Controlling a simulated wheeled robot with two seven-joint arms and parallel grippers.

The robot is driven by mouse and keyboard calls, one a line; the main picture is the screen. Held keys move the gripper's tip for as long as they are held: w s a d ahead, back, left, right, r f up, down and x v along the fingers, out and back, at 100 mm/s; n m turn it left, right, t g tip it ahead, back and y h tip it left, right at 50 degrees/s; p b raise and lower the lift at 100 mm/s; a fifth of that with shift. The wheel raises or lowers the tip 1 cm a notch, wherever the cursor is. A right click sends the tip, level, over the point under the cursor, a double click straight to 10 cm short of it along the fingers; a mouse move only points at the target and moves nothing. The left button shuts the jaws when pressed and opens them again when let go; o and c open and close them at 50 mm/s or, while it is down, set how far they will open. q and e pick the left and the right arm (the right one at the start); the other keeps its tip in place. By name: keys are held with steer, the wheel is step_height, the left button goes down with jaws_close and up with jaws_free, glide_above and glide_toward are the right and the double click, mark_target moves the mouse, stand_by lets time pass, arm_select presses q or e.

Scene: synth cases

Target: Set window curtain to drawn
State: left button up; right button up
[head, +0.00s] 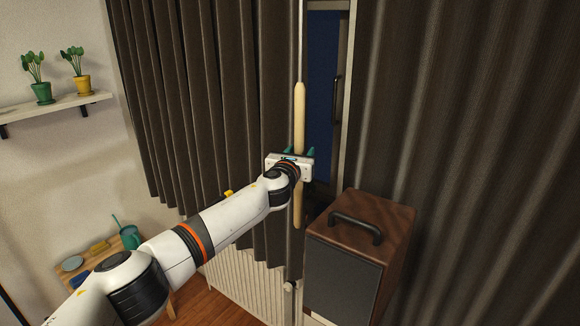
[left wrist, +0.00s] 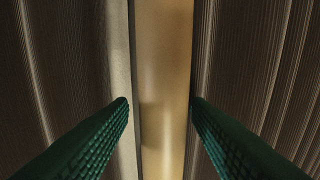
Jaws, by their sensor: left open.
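The window curtain is dark brown and pleated, with a left panel (head: 205,90) and a right panel (head: 460,110) in the head view. A narrow gap between them shows dark blue window glass (head: 320,75). A pale wooden draw rod (head: 299,110) hangs upright at the left panel's inner edge. My left gripper (head: 300,153) is at the rod, its green fingertips on either side. My right gripper is not in view.
A wooden speaker-like box (head: 375,230) with a black handle stands at the right panel's foot. A white radiator (head: 245,285) is below the left panel.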

arm_select(q)
steer(key=b+v, duration=0.1)
steer(key=v, duration=0.9)
steer(key=shift+d+f+b, duration=0.1)
steer(key=shift+b, duration=0.2)
